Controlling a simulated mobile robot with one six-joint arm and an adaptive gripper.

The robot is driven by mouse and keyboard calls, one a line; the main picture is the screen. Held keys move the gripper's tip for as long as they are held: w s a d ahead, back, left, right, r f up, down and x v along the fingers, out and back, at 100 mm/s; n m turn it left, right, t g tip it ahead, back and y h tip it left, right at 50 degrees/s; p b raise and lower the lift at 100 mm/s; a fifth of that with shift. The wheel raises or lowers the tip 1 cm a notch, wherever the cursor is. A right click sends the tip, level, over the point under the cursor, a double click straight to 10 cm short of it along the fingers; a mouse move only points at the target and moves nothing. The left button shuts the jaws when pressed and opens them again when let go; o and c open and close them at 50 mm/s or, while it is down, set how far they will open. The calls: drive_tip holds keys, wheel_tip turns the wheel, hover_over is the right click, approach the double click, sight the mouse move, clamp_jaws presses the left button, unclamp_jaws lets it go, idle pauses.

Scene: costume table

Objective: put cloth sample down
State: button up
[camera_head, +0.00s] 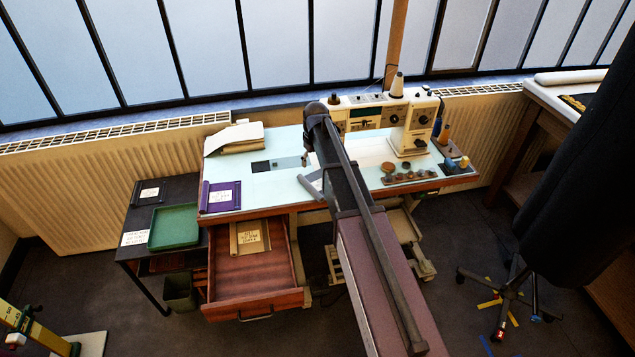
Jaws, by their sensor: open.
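A small dark square (261,166) lies flat on the pale blue table top (240,148), left of my arm. A greyish-teal flat patch (288,162) lies beside it on the right. Either may be the cloth sample; I cannot tell which. My gripper (305,159) is small in the view, over the table at the right end of the teal patch. It is open, and I see nothing held in it. My own arm hides part of the table and the area right of the gripper.
A sewing machine (410,122) stands at the table's back right, with several small round items (405,177) in front. A purple tray (220,197) sits at the front left, and papers (234,138) lie behind it. An open drawer (254,287) juts out below. A green tray (174,226) stands left.

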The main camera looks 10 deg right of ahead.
drive_tip(key=shift+f, duration=0.2)
drive_tip(key=b, duration=0.8)
hover_over(310, 186)
drive_tip(key=f, duration=0.7)
drive_tip(key=shift+s+d+f, duration=0.2)
drive_tip(key=shift+s, duration=0.2)
drive_tip(key=shift+f+b, duration=0.3)
drive_tip(key=shift+f, duration=0.1)
drive_tip(key=shift+w+f, duration=0.1)
drive_tip(key=f+b, duration=0.5)
drive_tip(key=shift+w+a, duration=0.15)
drive_tip(key=shift+w, duration=0.25)
clamp_jaws()
